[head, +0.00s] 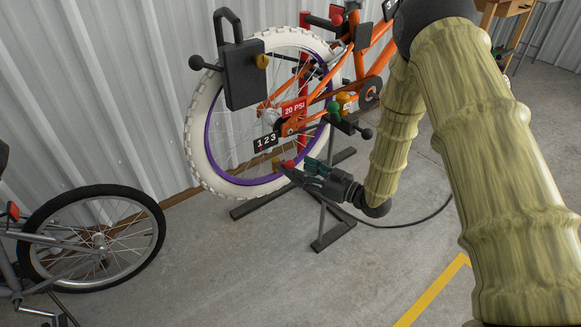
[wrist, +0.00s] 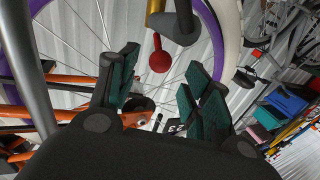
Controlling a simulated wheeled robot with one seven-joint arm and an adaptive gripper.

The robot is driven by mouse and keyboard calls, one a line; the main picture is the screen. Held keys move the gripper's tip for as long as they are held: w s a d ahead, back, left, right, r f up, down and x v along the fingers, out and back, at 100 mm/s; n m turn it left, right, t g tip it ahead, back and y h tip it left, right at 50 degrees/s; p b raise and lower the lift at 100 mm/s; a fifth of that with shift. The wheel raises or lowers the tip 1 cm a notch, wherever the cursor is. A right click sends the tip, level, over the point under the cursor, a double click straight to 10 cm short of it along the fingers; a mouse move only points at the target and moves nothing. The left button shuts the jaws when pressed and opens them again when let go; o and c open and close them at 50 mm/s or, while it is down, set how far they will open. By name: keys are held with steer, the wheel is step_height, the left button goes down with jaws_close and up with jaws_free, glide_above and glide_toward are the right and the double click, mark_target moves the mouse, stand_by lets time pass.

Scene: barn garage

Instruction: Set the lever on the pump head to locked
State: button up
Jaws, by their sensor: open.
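In the wrist view the pump head (wrist: 180,22) is a dark grey body beside a brass-coloured part (wrist: 155,12) at the top. Its lever has a red ball knob (wrist: 159,61) on a short dark red stem. In the head view the red knob (head: 289,164) shows low in front of the white-tyred wheel (head: 205,158). My gripper (head: 299,168) is right beside it. In the wrist view my gripper (wrist: 160,72) is open, with green-padded fingers on either side of the knob's line. The knob appears just beyond the fingertips; contact cannot be told. Most of the pump head is hidden in the head view.
The orange bicycle (head: 372,62) is held on a stand with dark feet (head: 333,235). A red 20 PSI sign (head: 293,108) and a black 1 2 3 sign (head: 264,143) are near the wheel. A large padlock-shaped block (head: 244,80) is above. A black hose (head: 410,224) curves right. Another bicycle wheel (head: 158,232) is left.

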mark_target(291, 164)
steer(key=shift+b+x, duration=0.6)
steer(key=shift+x, duration=2.15)
